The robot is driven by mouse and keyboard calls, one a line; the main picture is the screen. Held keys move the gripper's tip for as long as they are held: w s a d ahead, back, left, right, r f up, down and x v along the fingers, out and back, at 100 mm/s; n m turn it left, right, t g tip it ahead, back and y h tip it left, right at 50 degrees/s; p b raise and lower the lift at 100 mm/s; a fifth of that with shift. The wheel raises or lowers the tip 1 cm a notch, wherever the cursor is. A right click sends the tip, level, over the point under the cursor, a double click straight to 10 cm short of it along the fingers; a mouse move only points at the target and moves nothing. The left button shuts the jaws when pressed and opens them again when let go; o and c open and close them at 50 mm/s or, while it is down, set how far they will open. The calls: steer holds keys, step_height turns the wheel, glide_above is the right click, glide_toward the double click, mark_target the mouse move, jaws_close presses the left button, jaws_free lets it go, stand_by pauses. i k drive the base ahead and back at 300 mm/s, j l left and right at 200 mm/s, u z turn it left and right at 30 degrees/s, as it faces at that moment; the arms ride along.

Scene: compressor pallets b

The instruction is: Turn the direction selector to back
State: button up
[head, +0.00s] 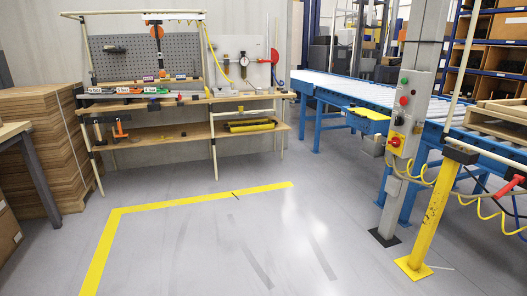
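A grey control box (410,98) is fixed to an upright post at the right in the head view. It carries a green button (404,81), a red button (403,100) below it and a small dark knob (398,120) lower down. The knob may be the direction selector, but it is too small to tell which way it points, and I can read no labels. A yellow plate (397,138) with a red emergency-stop button (394,142) sits under the knob. My gripper is not in view.
A blue roller conveyor (345,88) runs behind the post. A yellow post (432,215) stands at its right, with coiled yellow hoses (482,208) beside it. A workbench (235,98) and stacked brown boards (45,140) stand at the back left. The grey floor (220,240) is clear.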

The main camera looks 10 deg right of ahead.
mark_target(400, 121)
steer(key=i, duration=1.85)
steer(key=i+z, duration=0.1)
steer(key=i, duration=0.35)
steer(key=i+j+z, duration=0.15)
steer(key=i, duration=0.3)
steer(key=i+j+z, duration=0.1)
steer(key=i, duration=0.35)
steer(key=i+j+z, duration=0.15)
steer(key=i, duration=0.3)
steer(key=i+j+z, duration=0.55)
steer(key=i+l, duration=0.1)
steer(key=i, duration=0.05)
